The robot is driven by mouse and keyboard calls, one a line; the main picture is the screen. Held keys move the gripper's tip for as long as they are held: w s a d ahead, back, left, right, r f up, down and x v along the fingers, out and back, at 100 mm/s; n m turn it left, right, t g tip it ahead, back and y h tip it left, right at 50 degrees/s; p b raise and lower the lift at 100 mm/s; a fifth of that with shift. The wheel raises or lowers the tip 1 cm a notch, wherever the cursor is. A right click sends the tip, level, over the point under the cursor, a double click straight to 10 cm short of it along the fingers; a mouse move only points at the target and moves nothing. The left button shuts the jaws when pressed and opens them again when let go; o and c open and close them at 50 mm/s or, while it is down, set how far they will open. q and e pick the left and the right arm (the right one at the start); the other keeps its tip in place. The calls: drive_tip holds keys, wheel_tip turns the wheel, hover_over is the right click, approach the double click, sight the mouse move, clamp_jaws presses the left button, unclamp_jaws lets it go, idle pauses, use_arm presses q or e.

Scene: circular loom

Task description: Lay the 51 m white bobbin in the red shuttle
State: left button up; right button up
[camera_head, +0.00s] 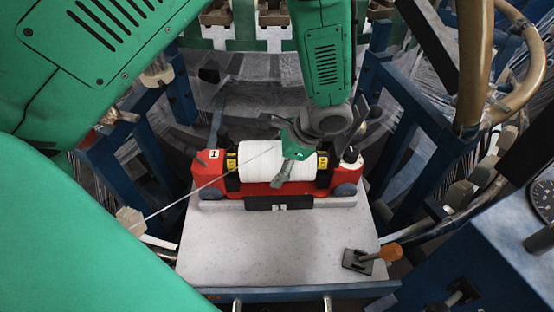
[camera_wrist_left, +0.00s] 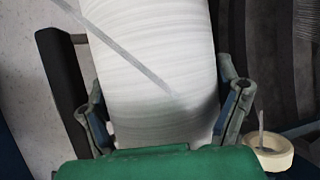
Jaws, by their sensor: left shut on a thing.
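The red shuttle (camera_head: 214,188) lies across the pale grey slab, with dark wheels and a number 1 label at its left end. The white bobbin (camera_head: 257,163) lies lengthwise in line with the shuttle, between two black brackets with yellow labels. Whether it rests fully on the shuttle bed cannot be told. My left gripper (camera_head: 284,170) is over the bobbin's right half. In the left wrist view its fingers (camera_wrist_left: 165,108) are shut on the white bobbin (camera_wrist_left: 155,60), one on each side. A light strand (camera_head: 190,190) runs from the bobbin to the lower left. My right gripper is not in view.
The pale grey slab (camera_head: 265,250) is mostly clear in front of the shuttle. A small metal latch with an orange handle (camera_head: 388,252) is at its right. Blue frame posts (camera_head: 420,130) stand either side. A cream ring (camera_wrist_left: 268,152) shows in the left wrist view.

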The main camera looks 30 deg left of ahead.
use_arm(q)
drive_tip(key=shift+p, duration=0.35)
drive_tip(key=shift+d+f+b, duration=0.1)
drive_tip(key=shift+f+b, duration=0.2)
drive_tip(key=shift+f, duration=0.7)
idle(0.9)
drive_tip(key=o, duration=1.6)
drive_tip(key=shift+r, duration=0.1)
drive_tip(key=v, duration=1.2)
